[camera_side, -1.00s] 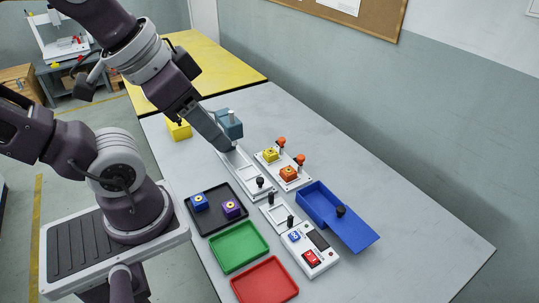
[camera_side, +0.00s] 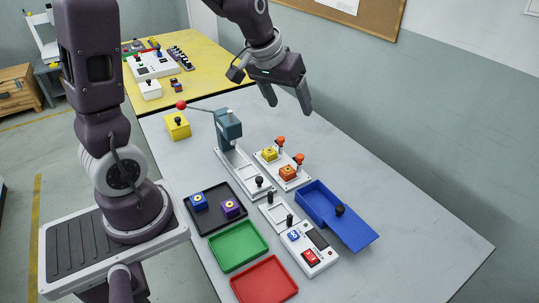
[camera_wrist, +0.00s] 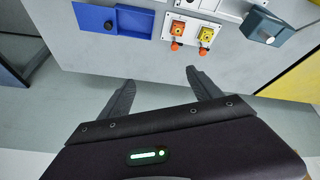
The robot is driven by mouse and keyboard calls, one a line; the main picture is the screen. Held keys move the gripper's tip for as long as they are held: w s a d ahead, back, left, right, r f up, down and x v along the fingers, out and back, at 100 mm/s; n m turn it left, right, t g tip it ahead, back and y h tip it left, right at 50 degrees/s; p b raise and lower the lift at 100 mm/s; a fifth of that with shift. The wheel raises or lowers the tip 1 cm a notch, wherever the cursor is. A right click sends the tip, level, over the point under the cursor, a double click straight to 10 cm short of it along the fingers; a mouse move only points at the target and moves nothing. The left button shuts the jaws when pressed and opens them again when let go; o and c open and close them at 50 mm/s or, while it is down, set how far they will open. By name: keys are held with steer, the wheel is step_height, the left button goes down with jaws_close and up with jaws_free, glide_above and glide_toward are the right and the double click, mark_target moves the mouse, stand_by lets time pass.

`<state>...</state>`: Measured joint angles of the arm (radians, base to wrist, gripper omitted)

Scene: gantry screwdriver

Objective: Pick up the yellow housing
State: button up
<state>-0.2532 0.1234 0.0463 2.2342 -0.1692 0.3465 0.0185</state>
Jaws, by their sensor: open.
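The yellow housing (camera_side: 269,153) sits in the upper spot of a white two-place fixture (camera_side: 296,182), beside a small orange-knobbed clamp. It also shows in the wrist view (camera_wrist: 207,34), right of an orange housing (camera_wrist: 180,28). My gripper (camera_side: 290,108) is open and empty, raised behind and above the fixture. In the wrist view my fingers (camera_wrist: 160,76) are spread apart, with the yellow housing beyond them near the top. Nothing touches the housing from my side.
A blue-grey press (camera_side: 228,125) with a red-balled lever stands left of the fixture. A blue bin (camera_side: 318,198) lies to the right. A black tray (camera_side: 208,222) holds blue and purple housings. Green (camera_side: 238,246) and red (camera_side: 264,282) trays are in front. The table's right side is clear.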

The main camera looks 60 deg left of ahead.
steer(key=w+a+f+n+g+y, duration=0.1)
steer(key=w+a+f+n, duration=0.3)
steer(key=a+f, duration=0.75)
steer(key=g+y, duration=0.1)
glide_toward(270, 150)
steer(key=f, duration=0.1)
steer(key=x, duration=0.7)
steer(key=shift+a+f, duration=0.2)
steer(key=shift+f, duration=0.05)
steer(key=c, duration=1.3)
steer(key=shift+c, duration=0.7)
steer(key=shift+r, duration=0.2)
